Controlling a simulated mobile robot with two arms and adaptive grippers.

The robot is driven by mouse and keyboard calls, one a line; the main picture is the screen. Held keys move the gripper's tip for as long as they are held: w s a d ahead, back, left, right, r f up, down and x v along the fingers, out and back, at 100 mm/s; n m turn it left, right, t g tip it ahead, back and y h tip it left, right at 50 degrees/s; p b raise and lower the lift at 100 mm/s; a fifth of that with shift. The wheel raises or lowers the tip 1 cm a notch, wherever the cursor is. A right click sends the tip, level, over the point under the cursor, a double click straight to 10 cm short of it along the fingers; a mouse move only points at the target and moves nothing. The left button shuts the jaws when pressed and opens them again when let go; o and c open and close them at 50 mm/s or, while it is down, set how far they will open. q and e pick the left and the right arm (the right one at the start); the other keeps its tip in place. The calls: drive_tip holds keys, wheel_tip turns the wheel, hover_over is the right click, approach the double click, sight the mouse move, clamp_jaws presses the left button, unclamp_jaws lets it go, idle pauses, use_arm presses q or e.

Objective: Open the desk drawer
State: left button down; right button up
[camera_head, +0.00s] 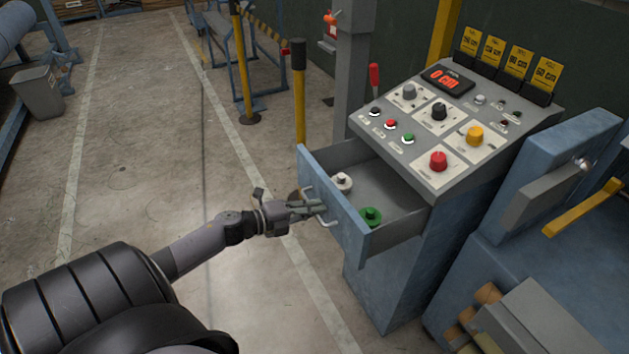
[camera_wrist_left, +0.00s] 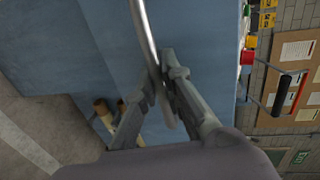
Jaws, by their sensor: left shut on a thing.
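The blue desk drawer (camera_head: 343,215) is pulled out from under the control desk (camera_head: 437,130) in the head view. Inside it lie a white knob-like piece (camera_head: 341,181) and a green one (camera_head: 370,216). My left gripper (camera_head: 315,208) is at the metal handle (camera_head: 327,221) on the drawer's front. The gripper is shut on the handle. My right gripper is not in view.
A yellow post (camera_head: 299,105) with a black top stands just behind the drawer. A blue machine (camera_head: 545,240) with a yellow lever (camera_head: 583,208) is at the right. The floor (camera_head: 130,190) left of the drawer is clear. A grey bin (camera_head: 38,93) stands far left.

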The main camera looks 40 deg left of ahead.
use_arm(q)
drive_tip(key=c, duration=2)
unclamp_jaws()
drive_tip(key=shift+o, duration=0.2)
drive_tip(key=v, duration=1.2)
drive_tip(key=shift+f, duration=0.1)
